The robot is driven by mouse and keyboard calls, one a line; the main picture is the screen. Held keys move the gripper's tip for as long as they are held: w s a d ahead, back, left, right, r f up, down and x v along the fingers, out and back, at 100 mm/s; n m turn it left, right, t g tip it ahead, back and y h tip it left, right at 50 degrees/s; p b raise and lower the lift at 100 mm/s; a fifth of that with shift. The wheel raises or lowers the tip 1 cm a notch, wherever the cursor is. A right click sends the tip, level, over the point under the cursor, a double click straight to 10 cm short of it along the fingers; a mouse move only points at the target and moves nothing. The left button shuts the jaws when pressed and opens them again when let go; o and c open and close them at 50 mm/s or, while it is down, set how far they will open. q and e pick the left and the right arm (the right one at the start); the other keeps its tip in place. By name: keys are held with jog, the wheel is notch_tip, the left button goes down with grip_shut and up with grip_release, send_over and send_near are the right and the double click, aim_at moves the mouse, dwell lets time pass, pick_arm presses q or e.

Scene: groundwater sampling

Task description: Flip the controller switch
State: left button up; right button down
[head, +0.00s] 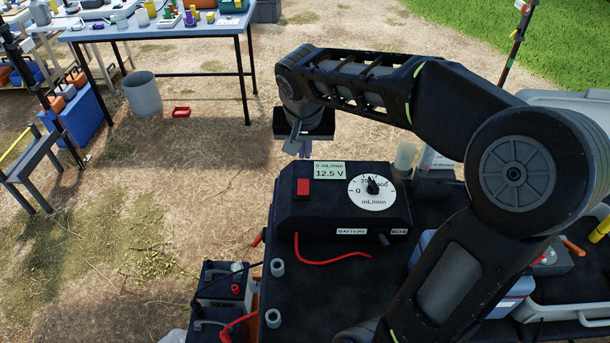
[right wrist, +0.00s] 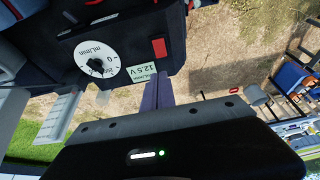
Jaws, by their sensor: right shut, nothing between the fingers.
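The controller is a black box (head: 335,218) on the dark top of a cart, with a lit display (head: 330,171) reading 0 mL/min and 12.5 V. Its red switch (head: 303,187) is on the left of the sloped face, and a white dial (head: 372,190) is on the right. My right gripper (head: 303,152) is shut and empty just beyond the box's far edge. In the right wrist view, its fingers (right wrist: 158,88) point toward the red switch (right wrist: 159,48), with a gap between; the display is beside them. My left gripper is out of view.
A red cable (head: 335,257) lies on the cart top in front of the controller. A clear cup (head: 405,155) stands behind its right side. Black batteries (head: 221,285) sit lower left. A table (head: 160,30) and grey bin (head: 143,94) stand farther off on open ground.

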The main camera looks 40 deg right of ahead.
aim_at(305, 182)
jog(key=p+x, duration=0.1)
jog(key=x, duration=1.2)
jog(key=shift+s+a+f+p, duration=0.1)
jog(key=shift+s+f+p, duration=0.1)
jog(key=shift+f+p, duration=0.15)
jog(key=shift+r, duration=0.1)
